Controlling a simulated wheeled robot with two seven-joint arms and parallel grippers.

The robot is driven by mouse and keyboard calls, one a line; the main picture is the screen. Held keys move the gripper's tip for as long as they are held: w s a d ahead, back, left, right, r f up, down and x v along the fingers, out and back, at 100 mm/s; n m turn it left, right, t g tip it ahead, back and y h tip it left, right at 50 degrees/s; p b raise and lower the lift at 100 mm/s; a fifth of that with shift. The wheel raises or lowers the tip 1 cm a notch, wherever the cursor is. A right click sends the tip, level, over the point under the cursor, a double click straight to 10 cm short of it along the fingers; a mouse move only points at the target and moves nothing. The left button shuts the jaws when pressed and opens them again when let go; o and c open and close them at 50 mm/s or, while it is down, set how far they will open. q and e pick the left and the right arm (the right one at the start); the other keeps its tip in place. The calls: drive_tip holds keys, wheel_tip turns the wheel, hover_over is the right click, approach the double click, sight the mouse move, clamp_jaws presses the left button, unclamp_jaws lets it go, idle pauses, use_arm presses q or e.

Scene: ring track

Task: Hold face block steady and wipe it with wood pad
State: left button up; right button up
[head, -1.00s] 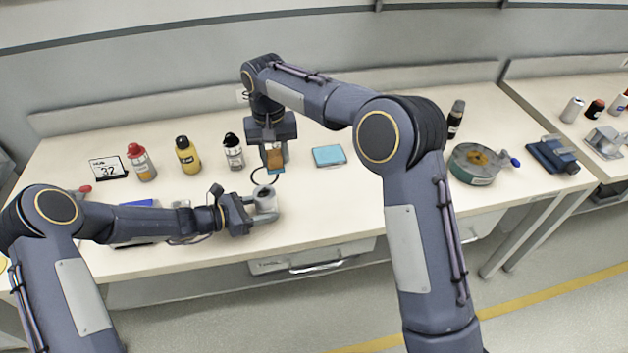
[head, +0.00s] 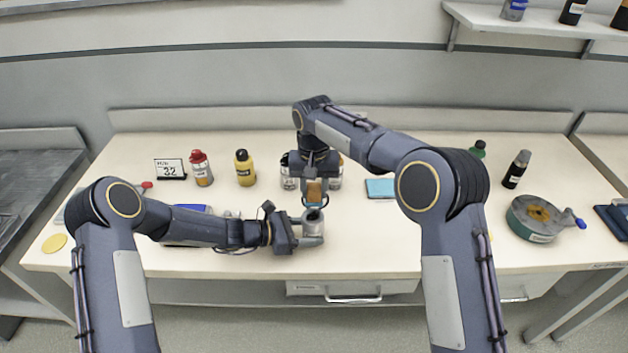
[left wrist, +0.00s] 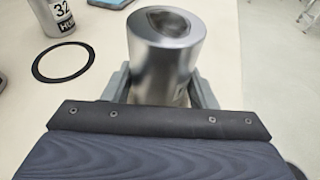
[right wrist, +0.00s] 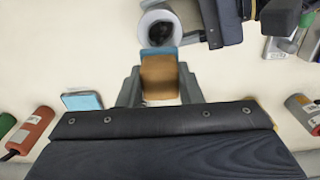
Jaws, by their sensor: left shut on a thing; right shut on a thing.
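The face block is a shiny metal cylinder (left wrist: 165,55) with a dark, hollow-looking top, upright in the left wrist view. It also shows in the head view (head: 313,226) and near the top of the right wrist view (right wrist: 159,27). My left gripper (head: 308,232) is shut around its side, low over the table. The wood pad (right wrist: 160,77) is a brown block with a blue face. My right gripper (head: 315,190) is shut on it, pointing down just behind the cylinder. In the right wrist view the blue face is close to the cylinder's rim; I cannot tell whether they touch.
A light blue pad (head: 380,189) lies to the right. A round green-sided fixture (head: 535,218) with a blue-tipped handle is at the right. The table between pad and fixture is clear.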

wheel_tip(320, 180, down, 2)
drive_tip(key=shift+f, duration=0.1)
drive_tip(key=shift+s+f, duration=0.1)
drive_tip(key=shift+s, duration=0.2)
drive_tip(key=shift+c, duration=0.3)
drive_tip(key=shift+s, duration=2.7)
drive_tip(key=shift+w, duration=3.1)
drive_tip(key=shift+s+r, duration=0.1)
drive_tip(key=shift+r, duration=3.95)
use_arm(q)
drive_tip(key=o, duration=0.8)
drive_tip(key=shift+o, duration=0.2)
